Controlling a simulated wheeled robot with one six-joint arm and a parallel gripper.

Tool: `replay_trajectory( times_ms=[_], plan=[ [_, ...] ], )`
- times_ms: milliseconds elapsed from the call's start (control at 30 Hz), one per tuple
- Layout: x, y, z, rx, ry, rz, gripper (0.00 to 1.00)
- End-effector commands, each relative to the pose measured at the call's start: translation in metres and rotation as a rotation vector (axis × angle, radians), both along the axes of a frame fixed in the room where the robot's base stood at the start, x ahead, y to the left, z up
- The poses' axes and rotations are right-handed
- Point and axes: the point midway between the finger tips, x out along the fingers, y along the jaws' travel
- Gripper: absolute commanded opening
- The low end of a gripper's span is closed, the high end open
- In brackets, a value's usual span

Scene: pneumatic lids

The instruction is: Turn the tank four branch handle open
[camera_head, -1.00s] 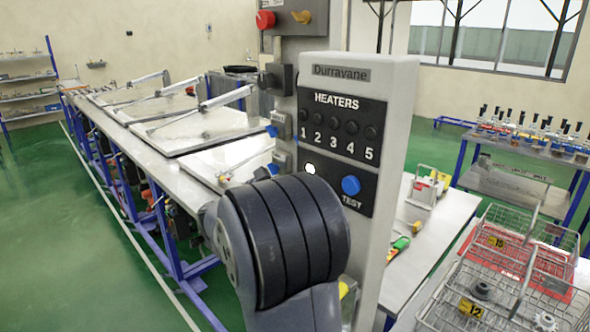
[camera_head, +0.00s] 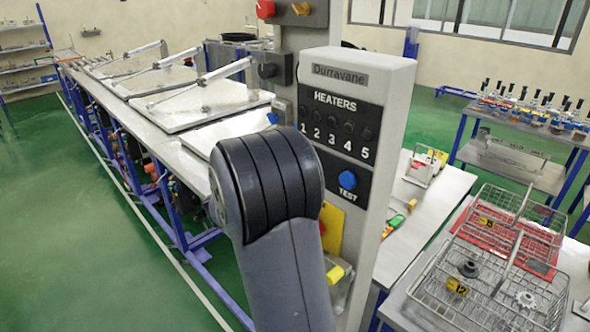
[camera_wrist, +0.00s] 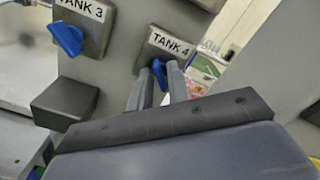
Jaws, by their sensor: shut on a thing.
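In the wrist view, the TANK 4 label (camera_wrist: 171,43) sits on a grey block on the panel. Below it is the blue tank four branch handle (camera_wrist: 173,76), partly hidden by the fingers. My gripper (camera_wrist: 163,78) is shut on this handle, with one grey finger on each side of it. The handle's exact angle is hard to tell behind the fingers. The blue tank three handle (camera_wrist: 67,38) shows to the left under its own label, slanting down to the right. In the head view, my arm hides the gripper and the tank four handle.
The Durravane heater panel (camera_head: 340,75) with a blue TEST button (camera_head: 348,180) stands close to my arm. A long bench of lidded tanks (camera_head: 145,130) runs away at left. Wire baskets (camera_head: 480,265) stand at right. Green floor at left is clear.

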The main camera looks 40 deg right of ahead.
Motion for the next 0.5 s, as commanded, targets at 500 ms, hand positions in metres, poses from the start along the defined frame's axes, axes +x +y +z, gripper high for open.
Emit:
replay_trajectory(
  times_ms=[500],
  plan=[
    [0.0001,0.0002,-0.0013,-0.004,0.077,0.001,0.0]
  ],
)
